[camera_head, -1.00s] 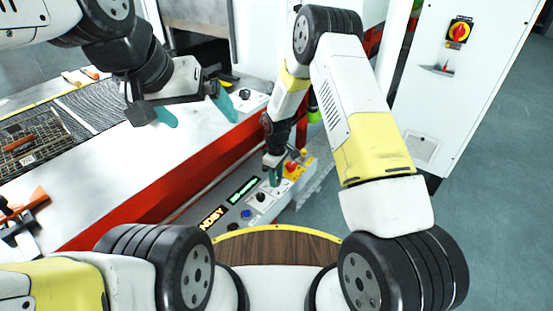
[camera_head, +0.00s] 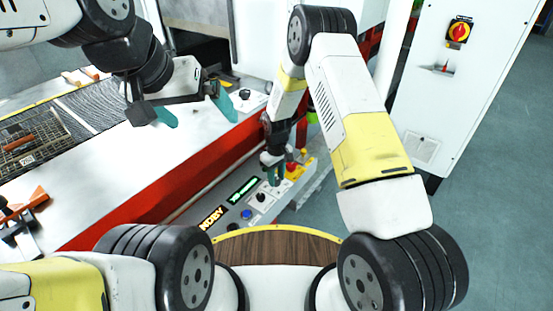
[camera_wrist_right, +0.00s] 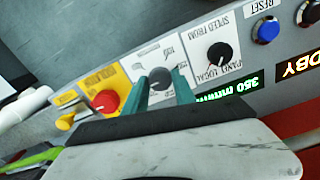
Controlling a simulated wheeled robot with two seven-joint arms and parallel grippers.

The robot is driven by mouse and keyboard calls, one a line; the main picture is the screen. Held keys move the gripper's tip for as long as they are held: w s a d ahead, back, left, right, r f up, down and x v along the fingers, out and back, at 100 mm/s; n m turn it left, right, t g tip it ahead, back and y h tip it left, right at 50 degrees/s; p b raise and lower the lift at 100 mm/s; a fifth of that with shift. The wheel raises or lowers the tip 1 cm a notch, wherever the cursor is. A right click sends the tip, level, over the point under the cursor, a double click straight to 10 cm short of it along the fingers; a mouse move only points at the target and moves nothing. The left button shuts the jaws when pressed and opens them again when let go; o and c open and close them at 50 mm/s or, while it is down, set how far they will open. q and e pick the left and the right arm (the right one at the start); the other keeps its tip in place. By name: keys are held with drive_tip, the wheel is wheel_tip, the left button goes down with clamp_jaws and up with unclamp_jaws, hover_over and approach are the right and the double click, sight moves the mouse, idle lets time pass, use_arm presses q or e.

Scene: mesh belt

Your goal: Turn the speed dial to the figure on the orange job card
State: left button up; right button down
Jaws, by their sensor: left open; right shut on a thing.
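The speed dial (camera_wrist_right: 159,78) is a dark round knob on a pale scale plate in the right wrist view. My right gripper (camera_wrist_right: 160,88) is shut on it, one teal finger on each side. In the head view my right gripper (camera_head: 272,172) reaches down to the panel and hides the dial. A green display (camera_wrist_right: 228,90) beside the dial appears to read 350 mm/min. My left gripper (camera_head: 194,110) is open and empty above the white machine top. I cannot make out an orange job card or its figure.
The control panel (camera_wrist_right: 265,72) also carries a black speed-from selector (camera_wrist_right: 219,54), a blue reset button (camera_wrist_right: 265,31) and a red knob (camera_wrist_right: 105,101) on a yellow plate. A mesh basket (camera_head: 40,140) lies on the belt at left. A white cabinet (camera_head: 465,85) stands at right.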

sight(277, 180)
drive_tip(key=c, duration=1)
unclamp_jaws()
drive_tip(key=shift+r, duration=3.95)
